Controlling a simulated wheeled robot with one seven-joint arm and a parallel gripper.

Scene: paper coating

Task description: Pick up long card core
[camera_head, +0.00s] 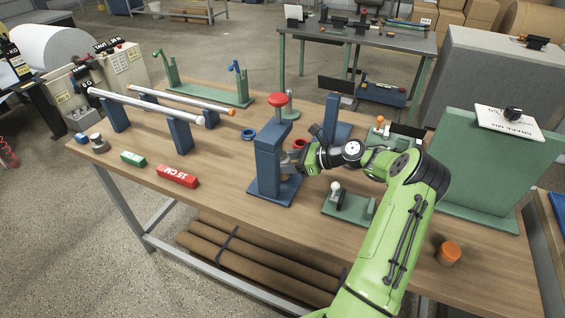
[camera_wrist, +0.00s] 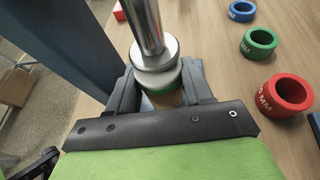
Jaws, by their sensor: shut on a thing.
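My gripper (camera_head: 303,158) is at the blue press stand (camera_head: 268,165), on its right side. In the wrist view, my gripper (camera_wrist: 165,95) is shut on a short round tan piece (camera_wrist: 167,100) with a green band. The silver foot of a metal ram (camera_wrist: 155,55) is directly above this piece; I cannot tell whether they touch. The gripper hides most of the held piece, so I cannot tell whether it is the long card core. Long brown card rolls (camera_head: 250,250) lie strapped under the table.
Two long rods (camera_head: 150,104) rest on blue stands at the left. A red block (camera_head: 178,177) and a green block (camera_head: 133,159) lie in front. Red, green and blue rings (camera_wrist: 262,43) lie on the wooden table (camera_head: 225,195) beside the press. An orange-topped cup (camera_head: 449,251) stands right.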

